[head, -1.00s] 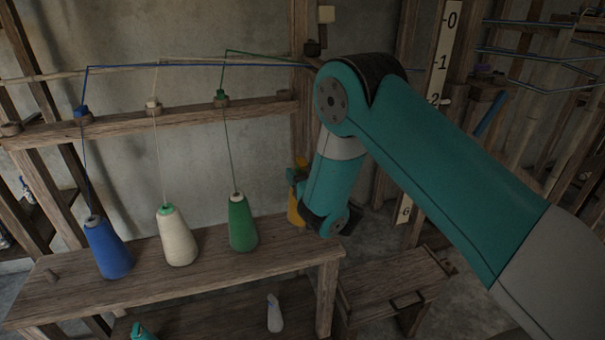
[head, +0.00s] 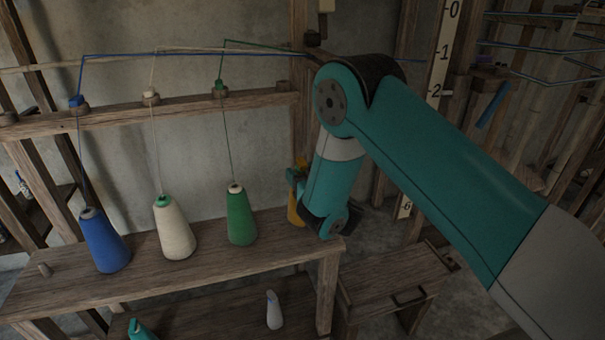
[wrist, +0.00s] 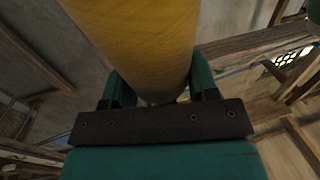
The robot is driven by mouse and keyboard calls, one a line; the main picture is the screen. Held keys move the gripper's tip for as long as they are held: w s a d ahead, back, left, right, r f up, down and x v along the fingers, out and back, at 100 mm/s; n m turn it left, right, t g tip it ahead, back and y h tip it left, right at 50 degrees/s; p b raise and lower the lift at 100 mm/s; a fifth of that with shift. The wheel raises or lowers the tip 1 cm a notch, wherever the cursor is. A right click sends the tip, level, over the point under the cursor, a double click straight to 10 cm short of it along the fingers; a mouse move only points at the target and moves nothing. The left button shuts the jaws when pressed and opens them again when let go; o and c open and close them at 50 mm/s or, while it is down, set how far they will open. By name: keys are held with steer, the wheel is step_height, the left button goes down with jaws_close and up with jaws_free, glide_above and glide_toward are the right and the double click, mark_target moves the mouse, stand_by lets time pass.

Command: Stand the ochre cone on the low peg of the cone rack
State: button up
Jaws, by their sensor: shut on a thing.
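The ochre cone (head: 294,212) shows in the head view at the right end of the cone rack (head: 215,278), partly hidden behind my arm. In the wrist view the ochre cone (wrist: 135,35) fills the top middle, between the two teal fingers. My gripper (wrist: 160,88) is shut on it. In the head view my gripper is mostly hidden by my own wrist. The cone looks roughly upright; I cannot tell whether its base touches the rack top. A small bare wooden peg (head: 44,270) stands at the left end of the rack top.
A blue cone (head: 104,242), a cream cone (head: 174,230) and a green cone (head: 240,216) stand on the rack, threads rising from them. A wooden bench (head: 390,275) is at the right.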

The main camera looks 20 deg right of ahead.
mark_target(302, 161)
step_height(302, 161, down, 2)
steer(key=shift+f+b, duration=0.1)
steer(key=shift+b, duration=0.95)
steer(key=o, duration=1.8)
steer(key=shift+c, duration=0.2)
step_height(302, 161, up, 7)
steer(key=p, duration=0.7)
